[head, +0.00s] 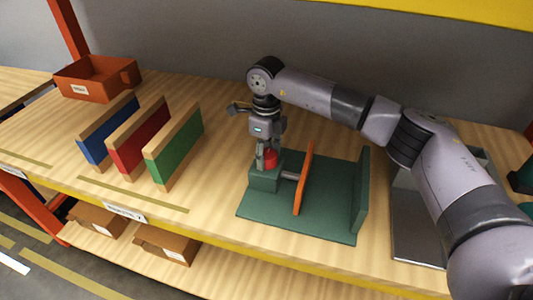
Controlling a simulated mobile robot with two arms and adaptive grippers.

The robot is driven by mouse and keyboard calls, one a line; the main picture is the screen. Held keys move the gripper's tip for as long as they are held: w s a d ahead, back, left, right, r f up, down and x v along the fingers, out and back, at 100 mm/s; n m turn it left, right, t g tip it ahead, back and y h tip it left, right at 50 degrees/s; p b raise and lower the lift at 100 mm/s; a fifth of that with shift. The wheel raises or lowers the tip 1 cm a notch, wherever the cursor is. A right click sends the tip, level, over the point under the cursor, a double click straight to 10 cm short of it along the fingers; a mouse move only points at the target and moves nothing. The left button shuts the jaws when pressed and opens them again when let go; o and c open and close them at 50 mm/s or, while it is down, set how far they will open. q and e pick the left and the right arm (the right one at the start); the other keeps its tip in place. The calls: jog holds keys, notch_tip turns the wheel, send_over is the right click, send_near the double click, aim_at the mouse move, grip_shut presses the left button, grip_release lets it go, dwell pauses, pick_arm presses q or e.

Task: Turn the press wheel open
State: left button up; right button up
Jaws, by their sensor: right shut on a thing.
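The press stands on the shelf with a dark green base (290,217) and a green end wall (361,196) at its right. An upright orange plate (304,180) stands between that wall and a green block (264,180) at the left, and a short grey rod joins block and plate. The red press wheel (269,159) sits on top of the block, partly hidden by the fingers. My right gripper (266,157) points down from above and is shut on the red wheel. My left gripper is not in view.
Blue (108,130), red (140,135) and green (175,147) panels with wooden edges stand to the left of the press. An orange bin (97,78) is at the back left. A grey metal tray (413,225) lies right of the press, partly behind my right arm.

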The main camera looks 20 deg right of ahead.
aim_at(266, 153)
jog(key=o, duration=0.8)
jog(key=shift+w+r, duration=0.1)
jog(key=shift+r, duration=0.05)
jog(key=o, duration=0.4)
jog(key=shift+c, duration=0.2)
notch_tip(266, 153, up, 12)
